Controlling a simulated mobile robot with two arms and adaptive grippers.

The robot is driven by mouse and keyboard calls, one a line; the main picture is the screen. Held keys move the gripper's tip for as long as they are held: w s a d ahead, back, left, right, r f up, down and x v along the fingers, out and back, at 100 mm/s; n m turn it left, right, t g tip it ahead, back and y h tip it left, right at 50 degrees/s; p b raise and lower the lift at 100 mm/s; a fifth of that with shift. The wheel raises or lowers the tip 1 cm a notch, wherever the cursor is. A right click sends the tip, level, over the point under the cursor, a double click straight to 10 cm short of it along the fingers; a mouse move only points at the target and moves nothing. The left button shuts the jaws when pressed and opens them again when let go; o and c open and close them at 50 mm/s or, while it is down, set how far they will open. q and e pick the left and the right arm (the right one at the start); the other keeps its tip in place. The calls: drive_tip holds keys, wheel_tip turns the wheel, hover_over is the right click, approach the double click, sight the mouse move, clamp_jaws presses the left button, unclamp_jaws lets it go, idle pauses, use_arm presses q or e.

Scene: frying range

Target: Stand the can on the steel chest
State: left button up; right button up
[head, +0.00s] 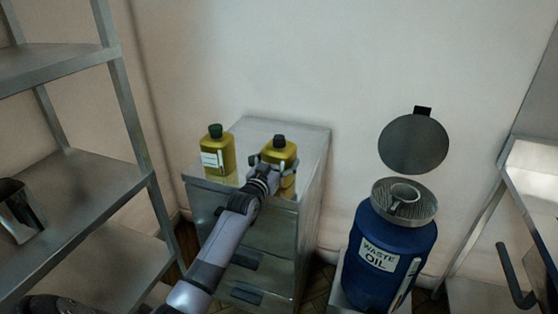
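The steel chest (316,150) is a grey drawer cabinet against the wall. A yellow can (283,150) with a dark cap is upright at the right of its top, near the front edge. My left gripper (273,164) reaches it from the front, with its fingers at the can's sides, and looks shut on it. The gripper hides much of the can's lower part, and I cannot tell whether its base touches the top. A second yellow can (224,160) with a dark cap and white label stands on the chest to the left. My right gripper is not in view.
A blue waste oil drum (401,245) with a funnel-like top (405,196) stands right of the chest, below a round dark disc (413,144). Metal shelving (85,185) is at the left, holding a steel jug (18,208). Another rack (532,180) is at the right edge.

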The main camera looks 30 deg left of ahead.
use_arm(q)
drive_tip(key=o, duration=1.5)
drive_tip(key=shift+f, duration=0.1)
drive_tip(key=shift+f+b, duration=0.3)
drive_tip(key=shift+b, duration=0.25)
drive_tip(key=s+d, duration=0.1)
drive_tip(key=s, duration=0.4)
drive_tip(key=s+d+b, duration=0.1)
drive_tip(key=s, duration=0.5)
drive_tip(key=s+d, duration=0.1)
drive_tip(key=s, duration=0.5)
drive_tip(key=shift+s+b, duration=0.1)
drive_tip(key=shift+b, duration=0.2)
drive_tip(key=shift+a, duration=0.1)
